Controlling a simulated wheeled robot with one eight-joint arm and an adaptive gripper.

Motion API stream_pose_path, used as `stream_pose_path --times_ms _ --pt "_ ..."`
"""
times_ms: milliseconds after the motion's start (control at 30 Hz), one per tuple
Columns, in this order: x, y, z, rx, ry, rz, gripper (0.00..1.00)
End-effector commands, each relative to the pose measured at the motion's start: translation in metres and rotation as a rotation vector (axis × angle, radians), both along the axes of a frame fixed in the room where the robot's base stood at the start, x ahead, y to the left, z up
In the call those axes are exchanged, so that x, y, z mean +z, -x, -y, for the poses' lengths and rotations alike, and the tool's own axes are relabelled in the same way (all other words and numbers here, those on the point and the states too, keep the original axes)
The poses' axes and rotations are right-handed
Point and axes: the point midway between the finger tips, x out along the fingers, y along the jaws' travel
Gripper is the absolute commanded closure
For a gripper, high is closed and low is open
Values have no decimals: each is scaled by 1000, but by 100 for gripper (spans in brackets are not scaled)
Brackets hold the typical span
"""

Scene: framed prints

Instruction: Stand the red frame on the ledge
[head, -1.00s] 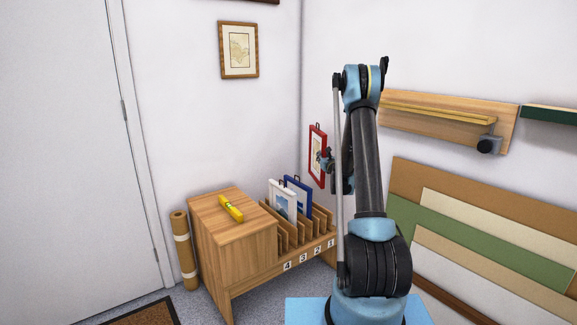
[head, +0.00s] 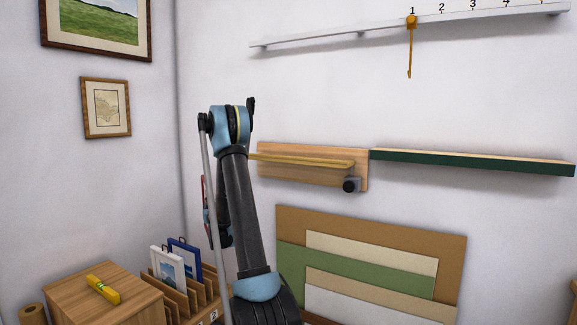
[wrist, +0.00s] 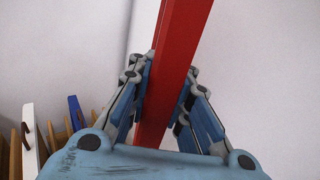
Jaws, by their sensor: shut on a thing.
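The red frame (wrist: 178,60) is between the fingers of my gripper (wrist: 160,95) in the wrist view, seen edge-on and tilted in the picture. My gripper is shut on it. In the head view only a thin red sliver of the frame (head: 204,188) shows left of my arm, which hides the rest and most of the gripper. A ledge with a dark green front and pale top (head: 470,164) is on the wall to the right, apart from the frame. Its visible top looks bare.
Above is a numbered white rail (head: 360,33) with an orange hanger (head: 410,45). White (head: 167,268) and blue (head: 186,252) frames stand in a slotted rack. Panels (head: 370,245) lean below.

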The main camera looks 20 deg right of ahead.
Motion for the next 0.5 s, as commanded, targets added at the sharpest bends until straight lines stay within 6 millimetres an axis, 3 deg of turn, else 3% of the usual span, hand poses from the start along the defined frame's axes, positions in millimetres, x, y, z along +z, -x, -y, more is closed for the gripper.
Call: stream_pose_path --times_ms 500 --pt "-4 -7 0 19 1 1 100"
